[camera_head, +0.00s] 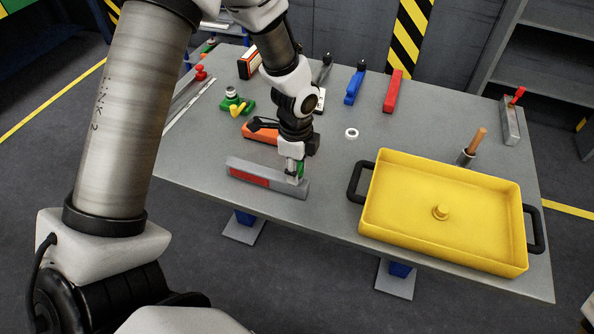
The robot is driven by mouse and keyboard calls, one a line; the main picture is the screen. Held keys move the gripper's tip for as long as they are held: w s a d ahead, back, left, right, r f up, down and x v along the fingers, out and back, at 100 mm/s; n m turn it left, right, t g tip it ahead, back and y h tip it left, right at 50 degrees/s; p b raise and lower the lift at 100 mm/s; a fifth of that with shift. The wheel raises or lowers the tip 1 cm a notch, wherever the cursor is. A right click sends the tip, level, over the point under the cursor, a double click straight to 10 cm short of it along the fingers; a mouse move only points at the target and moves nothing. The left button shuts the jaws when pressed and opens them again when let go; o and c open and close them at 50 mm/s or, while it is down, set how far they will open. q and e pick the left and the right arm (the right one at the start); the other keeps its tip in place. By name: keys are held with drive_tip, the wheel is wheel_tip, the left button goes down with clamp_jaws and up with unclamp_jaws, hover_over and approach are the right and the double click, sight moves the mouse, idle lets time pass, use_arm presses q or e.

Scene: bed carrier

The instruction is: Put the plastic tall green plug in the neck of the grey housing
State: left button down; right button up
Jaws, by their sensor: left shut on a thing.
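A long grey housing (238,166) with a red panel on its front side lies near the front edge of the table. My left gripper (296,168) points down over the right end of this housing. It is shut on the green plug (301,169), of which only a small part shows beside the fingers. The neck of the housing is mostly hidden by the gripper, and I cannot tell whether the plug touches it or is inside it. My right gripper is not in view.
A yellow tray (400,222) with black handles stands on the right. A white ring (352,133), an orange block (259,131) and a green valve (235,105) lie near my arm. A wooden-handled tool (477,141) stands behind the tray. The table is clear between housing and tray.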

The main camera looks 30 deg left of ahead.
use_arm(q)
drive_tip(key=c, duration=0.8)
unclamp_jaws()
drive_tip(key=shift+s+a, duration=0.1)
drive_tip(key=shift+a, duration=0.05)
drive_tip(key=shift+r, duration=0.1)
wheel_tip(320, 180, up, 12)
drive_tip(key=shift+f, duration=0.1)
